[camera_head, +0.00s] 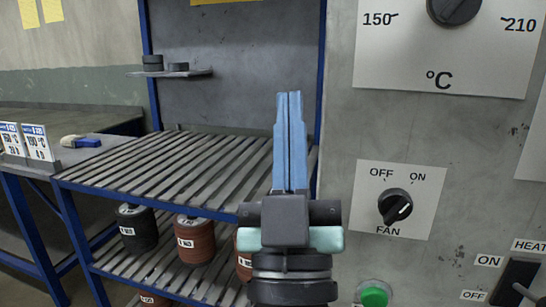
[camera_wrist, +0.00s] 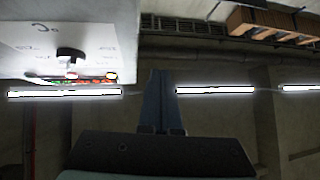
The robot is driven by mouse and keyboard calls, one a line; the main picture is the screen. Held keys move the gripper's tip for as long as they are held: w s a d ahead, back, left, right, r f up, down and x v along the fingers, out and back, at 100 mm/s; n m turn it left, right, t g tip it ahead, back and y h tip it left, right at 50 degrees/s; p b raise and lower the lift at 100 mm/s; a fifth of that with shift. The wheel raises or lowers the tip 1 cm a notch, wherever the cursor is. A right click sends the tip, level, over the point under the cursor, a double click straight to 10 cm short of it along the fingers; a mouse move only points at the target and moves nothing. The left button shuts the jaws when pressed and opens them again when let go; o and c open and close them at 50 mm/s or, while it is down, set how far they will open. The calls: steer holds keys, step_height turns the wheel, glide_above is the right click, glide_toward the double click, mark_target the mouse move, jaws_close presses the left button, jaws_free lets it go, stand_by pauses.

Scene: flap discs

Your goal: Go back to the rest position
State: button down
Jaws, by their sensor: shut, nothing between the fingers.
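My gripper (camera_head: 289,95) stands upright in the middle of the head view, its two blue fingers together with nothing between them. It is in front of the slatted rack and left of the control panel, apart from the knobs in the picture. In the wrist view my gripper (camera_wrist: 160,75) shows as dark blue fingers side by side, with the ceiling lights and a wall beyond.
The grey control panel (camera_head: 340,215) fills the right, with a fan knob (camera_head: 396,206), a temperature knob (camera_head: 455,8), a green button (camera_head: 374,296) and a heat switch (camera_head: 515,282). A slatted rack (camera_head: 165,165) holds several disc stacks below. A brush (camera_head: 82,141) lies left.

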steer(key=s+a+r+m, duration=0.2)
steer(key=s+r, duration=0.5)
steer(key=r, duration=0.2)
step_height(320, 180, up, 24)
steer(key=p, duration=2.4)
steer(key=shift+r, duration=0.25)
steer(key=shift+s+d, duration=0.1)
